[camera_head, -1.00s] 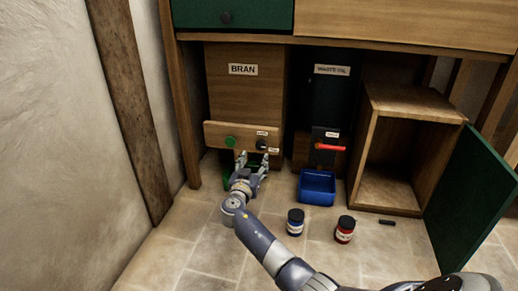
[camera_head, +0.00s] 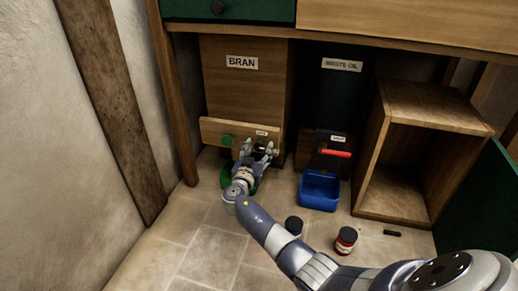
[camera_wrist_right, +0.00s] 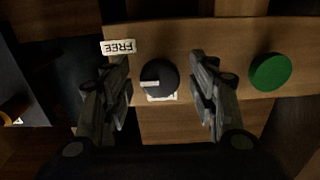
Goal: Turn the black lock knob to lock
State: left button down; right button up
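The black lock knob (camera_wrist_right: 159,77) is on a wooden board at the front of the BRAN bin, with a pale pointer mark on its face. In the head view the knob (camera_head: 261,145) is partly hidden by my right gripper. My right gripper (camera_head: 257,148) is open in front of the board. In the right wrist view its fingers (camera_wrist_right: 163,85) stand on either side of the knob, with gaps on both sides. A label reading FREE (camera_wrist_right: 118,47) is near the knob, and another label below it is partly hidden. My left gripper is not in view.
A green knob (camera_head: 227,140) is on the same board. A blue bin (camera_head: 319,190) stands beneath a red lever (camera_head: 336,153) to the right. Two jars, one with a red label (camera_head: 345,240), stand on the floor near my right arm. An open wooden cabinet (camera_head: 437,105) is at right.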

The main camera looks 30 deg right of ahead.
jog(key=c, duration=1.1)
jog(key=shift+o, duration=0.2)
jog(key=shift+n, duration=1.4)
jog(key=n, duration=0.3)
jog(key=shift+d+r+n, duration=0.1)
jog(key=shift+r+n, duration=0.05)
jog(key=shift+n, duration=0.25)
jog(key=n+p, duration=0.1)
jog(key=n, duration=0.4)
jog(key=shift+r, duration=0.1)
jog(key=n+p, duration=0.2)
jog(key=n, duration=0.4)
jog(key=shift+n, duration=0.4)
